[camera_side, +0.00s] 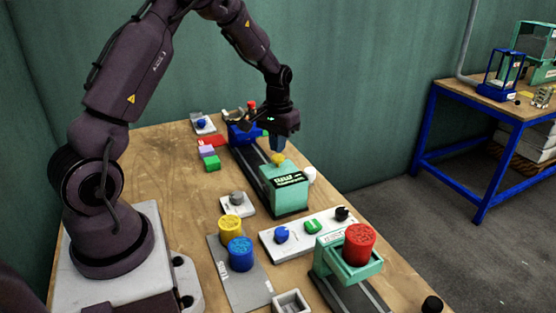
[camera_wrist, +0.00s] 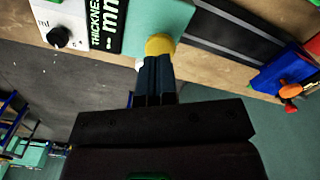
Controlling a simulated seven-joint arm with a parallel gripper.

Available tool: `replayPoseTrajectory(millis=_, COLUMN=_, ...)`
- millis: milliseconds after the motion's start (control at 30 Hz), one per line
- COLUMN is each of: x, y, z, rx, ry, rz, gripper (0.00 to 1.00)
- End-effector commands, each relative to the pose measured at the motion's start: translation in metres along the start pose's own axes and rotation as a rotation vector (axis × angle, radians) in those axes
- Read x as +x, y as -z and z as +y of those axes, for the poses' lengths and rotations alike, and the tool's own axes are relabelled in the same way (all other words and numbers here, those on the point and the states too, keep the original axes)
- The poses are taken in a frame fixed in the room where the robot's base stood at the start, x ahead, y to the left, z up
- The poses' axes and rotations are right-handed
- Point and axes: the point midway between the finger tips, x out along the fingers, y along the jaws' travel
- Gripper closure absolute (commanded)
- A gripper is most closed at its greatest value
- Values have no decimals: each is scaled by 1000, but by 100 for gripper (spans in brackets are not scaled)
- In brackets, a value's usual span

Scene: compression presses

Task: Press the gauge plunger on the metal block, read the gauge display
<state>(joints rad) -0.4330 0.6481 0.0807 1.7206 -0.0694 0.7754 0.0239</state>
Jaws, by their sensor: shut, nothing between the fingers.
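The gauge (camera_side: 284,204) is a green block at the end of a dark rail, with a black display (camera_side: 289,180) on top. A yellow plunger cap (camera_side: 278,158) sits at its back edge. My gripper (camera_side: 277,149) is shut and empty, pointing down right above the cap. In the wrist view, the gripper fingertips (camera_wrist: 157,60) overlap the lower edge of the yellow cap (camera_wrist: 160,44). I cannot tell whether they touch it. The display (camera_wrist: 108,25) shows "THICKNESS" and "mm" sideways in the wrist view, with no readable number. I cannot single out a metal block.
A blue clamp (camera_side: 243,132) stands at the rail's far end. Yellow (camera_side: 230,228) and blue (camera_side: 240,254) cylinders stand on a grey plate. A white button panel (camera_side: 300,236) and a green press with a red cylinder (camera_side: 359,244) stand in front. Coloured blocks (camera_side: 208,154) lie left of the rail.

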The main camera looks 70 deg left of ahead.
Motion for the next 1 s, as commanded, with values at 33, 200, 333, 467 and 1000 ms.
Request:
replayPoseTrajectory(millis=33, x=1, y=0, z=0, rx=0, ry=0, rz=-1, gripper=100)
replayPoseTrajectory(millis=200, x=4, y=0, z=0, rx=0, ry=0, rz=-2, gripper=100)
replayPoseTrajectory(millis=333, x=6, y=0, z=0, rx=0, ry=0, rz=-2, gripper=100)
replayPoseTrajectory(millis=467, x=8, y=0, z=0, rx=0, ry=0, rz=-1, gripper=100)
replayPoseTrajectory(millis=1000, x=16, y=0, z=0, rx=0, ry=0, rz=-1, gripper=100)
